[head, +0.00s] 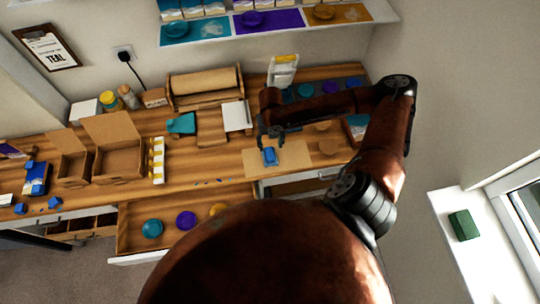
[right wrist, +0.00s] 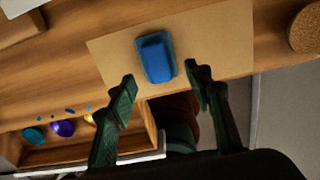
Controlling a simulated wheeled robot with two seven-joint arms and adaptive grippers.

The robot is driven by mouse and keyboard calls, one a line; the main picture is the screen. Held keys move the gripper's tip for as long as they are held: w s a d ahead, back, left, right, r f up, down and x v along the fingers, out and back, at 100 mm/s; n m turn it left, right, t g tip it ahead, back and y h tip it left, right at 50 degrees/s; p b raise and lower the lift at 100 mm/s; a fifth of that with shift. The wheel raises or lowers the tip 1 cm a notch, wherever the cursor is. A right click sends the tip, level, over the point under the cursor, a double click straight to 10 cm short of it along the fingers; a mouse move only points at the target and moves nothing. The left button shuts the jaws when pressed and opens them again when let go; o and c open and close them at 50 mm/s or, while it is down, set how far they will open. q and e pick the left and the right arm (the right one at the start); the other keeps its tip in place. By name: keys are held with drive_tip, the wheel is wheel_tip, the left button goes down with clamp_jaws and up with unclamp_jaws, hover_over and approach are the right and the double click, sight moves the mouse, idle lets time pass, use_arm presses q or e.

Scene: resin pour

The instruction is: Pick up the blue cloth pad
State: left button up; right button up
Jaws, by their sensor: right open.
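The blue cloth pad (head: 269,157) lies on a tan sheet on the workbench, near its front edge. In the right wrist view it shows as a bright blue block (right wrist: 157,60) on a darker blue, rounded base. My right gripper (head: 271,135) is open and empty above the pad. In the right wrist view its fingertips (right wrist: 160,77) stand apart on either side of the pad's near end. I cannot tell the exact height between them. My left gripper is not in view.
The tan sheet (right wrist: 215,40) has bare room around the pad. An open drawer (head: 130,237) with coloured round pieces juts out at the front. Cardboard boxes (head: 120,160) stand to the left, and a round cork coaster (right wrist: 305,30) lies to the right.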

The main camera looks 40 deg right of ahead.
sight(270, 153)
drive_tip(key=f, duration=0.6)
drive_tip(key=shift+a+f, duration=0.3)
drive_tip(key=shift+f, duration=0.5)
clamp_jaws()
drive_tip(key=shift+r, duration=0.1)
